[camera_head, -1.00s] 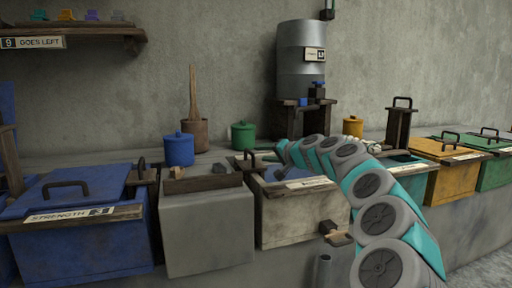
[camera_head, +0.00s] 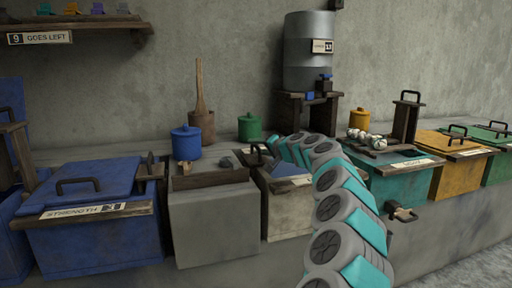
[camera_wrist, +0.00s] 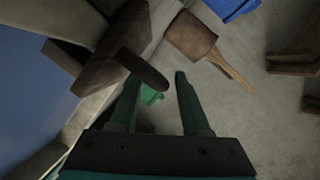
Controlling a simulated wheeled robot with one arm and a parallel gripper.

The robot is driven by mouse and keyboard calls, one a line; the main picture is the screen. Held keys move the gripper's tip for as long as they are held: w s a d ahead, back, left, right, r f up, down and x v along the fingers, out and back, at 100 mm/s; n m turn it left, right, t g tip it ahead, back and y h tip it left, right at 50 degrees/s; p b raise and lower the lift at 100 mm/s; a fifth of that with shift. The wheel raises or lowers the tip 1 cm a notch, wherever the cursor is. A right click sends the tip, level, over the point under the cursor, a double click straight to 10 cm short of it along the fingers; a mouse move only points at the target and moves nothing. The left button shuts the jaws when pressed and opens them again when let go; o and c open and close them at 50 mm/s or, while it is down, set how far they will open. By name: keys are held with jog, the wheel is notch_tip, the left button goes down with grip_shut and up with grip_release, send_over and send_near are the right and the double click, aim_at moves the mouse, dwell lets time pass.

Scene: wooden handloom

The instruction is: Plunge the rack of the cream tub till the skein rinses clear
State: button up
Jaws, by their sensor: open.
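The cream tub (camera_head: 287,215) stands mid-row, partly behind my arm, with blue inside its top. A dark wooden rack piece with a dark handle (camera_head: 257,150) stands at its back left. In the wrist view the dark handle bar (camera_wrist: 143,68) lies at the fingertips, overlapping the left one, beside the brown board (camera_wrist: 112,55). My gripper (camera_wrist: 156,77) is open, and nothing is seen gripped. The blue surface (camera_wrist: 30,85) fills the left of that view. In the head view my gripper's fingers are hidden behind my arm. I cannot make out the skein.
A blue tub (camera_head: 95,240) and a grey block (camera_head: 215,220) stand to the left, teal (camera_head: 395,185), yellow (camera_head: 455,180) and green tubs to the right. Blue (camera_head: 186,143) and green (camera_head: 249,127) pots and a wooden mortar (camera_head: 203,122) stand behind. A metal drum (camera_head: 308,65) rises at the back.

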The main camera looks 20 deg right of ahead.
jog(key=shift+w+a, duration=0.2)
jog(key=shift+w, duration=0.2)
grip_shut()
dwell(1.4)
